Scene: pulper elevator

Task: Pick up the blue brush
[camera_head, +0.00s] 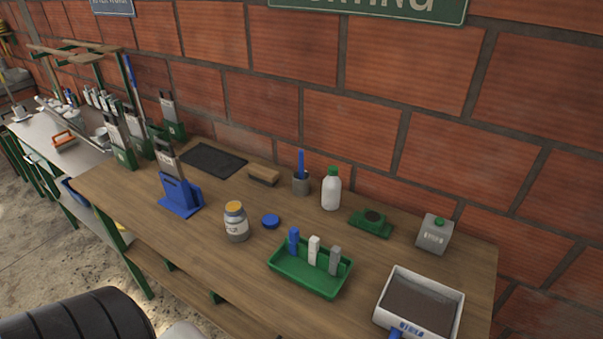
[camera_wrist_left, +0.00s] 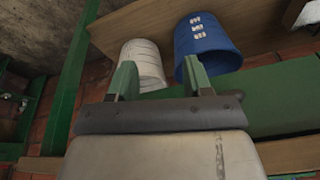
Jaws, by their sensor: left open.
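A slim blue upright piece (camera_head: 301,163), possibly the blue brush, stands in a grey cup (camera_head: 300,183) at the back of the wooden table; its bristles cannot be made out. A short blue piece (camera_head: 293,241) stands in a green tray (camera_head: 310,283) nearer the front, beside a white and a grey one. My left gripper (camera_wrist_left: 159,65) shows only in the left wrist view, with its two green fingers apart and nothing between them. Beyond the fingers are a white bucket (camera_wrist_left: 146,58) and a blue bucket (camera_wrist_left: 205,42). My right gripper is in neither view.
The wooden table (camera_head: 195,247) also holds a yellow-lidded jar (camera_head: 236,222), a white bottle (camera_head: 331,190), a blue holder (camera_head: 180,197), a grey box (camera_head: 434,234) and a white-rimmed pan (camera_head: 455,309). A brick wall rises behind. The table's front left is bare.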

